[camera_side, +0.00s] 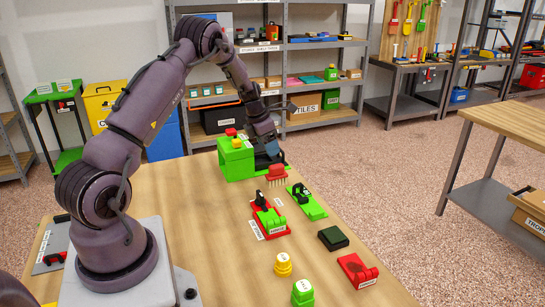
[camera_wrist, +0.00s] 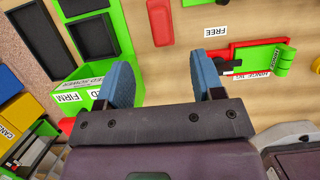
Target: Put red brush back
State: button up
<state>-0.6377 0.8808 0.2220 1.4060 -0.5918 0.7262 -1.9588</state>
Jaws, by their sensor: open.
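The red brush (camera_side: 277,171) shows on the tabletop in the side view, with its bristles pointing down, just right of and below my gripper (camera_side: 272,152). A red block, seemingly the brush's top (camera_wrist: 160,20), shows at the top of the wrist view, beyond the fingertips. My gripper (camera_wrist: 163,75) is open; its two blue fingers are spread, and nothing shows between them. A green holder (camera_side: 237,158) stands left of my gripper. In the wrist view its green frame (camera_wrist: 118,28) has dark recesses, with a "FIRM" label nearby.
A red plate with a green hinged clamp (camera_side: 268,220) and a green latch plate (camera_side: 308,203) lie in front of the brush. A black box (camera_side: 333,238), a red block (camera_side: 357,270) and yellow (camera_side: 283,265) and green (camera_side: 302,293) pieces lie nearer. The left tabletop is mostly clear.

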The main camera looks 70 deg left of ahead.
jog(key=s+d+r+m+t, duration=0.1)
jog(key=s+d+r+m, duration=0.1)
jog(key=d+r+m, duration=1.5)
jog(key=s+d+r+m, duration=0.2)
jog(key=s+d+m, duration=0.7)
jog(key=s+d+r+m+t, duration=0.1)
jog(key=s+d+r+m, duration=0.2)
jog(key=s+d+m, duration=0.5)
jog(key=shift+s+d+r+m, duration=0.15)
jog(key=shift+s+d+m, duration=0.2)
jog(key=shift+s+m, duration=0.55)
jog(key=shift+w, duration=0.1)
jog(key=shift+c, duration=0.2)
